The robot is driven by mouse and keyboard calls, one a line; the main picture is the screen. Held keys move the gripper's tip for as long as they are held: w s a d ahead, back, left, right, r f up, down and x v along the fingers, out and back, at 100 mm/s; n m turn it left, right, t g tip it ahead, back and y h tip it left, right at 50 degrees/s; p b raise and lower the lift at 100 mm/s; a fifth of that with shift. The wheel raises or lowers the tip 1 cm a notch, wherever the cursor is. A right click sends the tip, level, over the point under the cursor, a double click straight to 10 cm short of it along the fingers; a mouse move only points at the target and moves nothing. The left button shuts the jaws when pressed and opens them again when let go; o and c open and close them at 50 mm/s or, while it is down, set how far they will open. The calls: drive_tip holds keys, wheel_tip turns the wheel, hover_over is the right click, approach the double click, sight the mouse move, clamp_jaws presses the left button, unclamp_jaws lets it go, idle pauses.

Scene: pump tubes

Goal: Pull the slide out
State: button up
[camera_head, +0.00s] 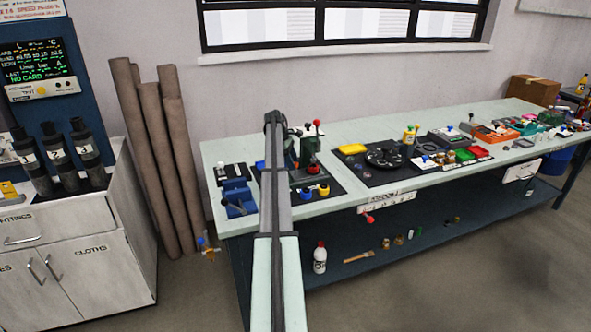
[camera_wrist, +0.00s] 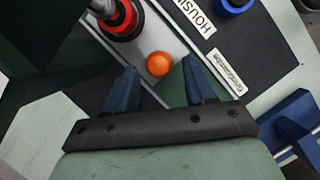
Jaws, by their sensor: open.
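An orange round knob (camera_wrist: 159,64) shows in the wrist view on a pale grey metal strip (camera_wrist: 170,40), which looks like the slide. A black and red round part (camera_wrist: 122,22) stands at the strip's upper left. My gripper (camera_wrist: 160,70) is open and empty, with one blue finger on each side of the knob in the picture. I cannot tell whether the fingers are level with the knob or above it. In the head view the green press-like fixture (camera_head: 308,150) stands on the bench behind my arm, which hides part of it and my gripper.
A blue block fixture (camera_wrist: 295,125) is at the lower right of the wrist view, and a blue ring (camera_wrist: 236,5) at the top. A white "HOUSIN" label (camera_wrist: 193,16) lies beside the strip. In the head view the bench (camera_head: 345,197) carries several other parts to the right.

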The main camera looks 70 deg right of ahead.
drive_tip(key=shift+x, duration=2.05)
drive_tip(key=shift+w, duration=0.1)
drive_tip(key=shift+c, duration=0.2)
clamp_jaws()
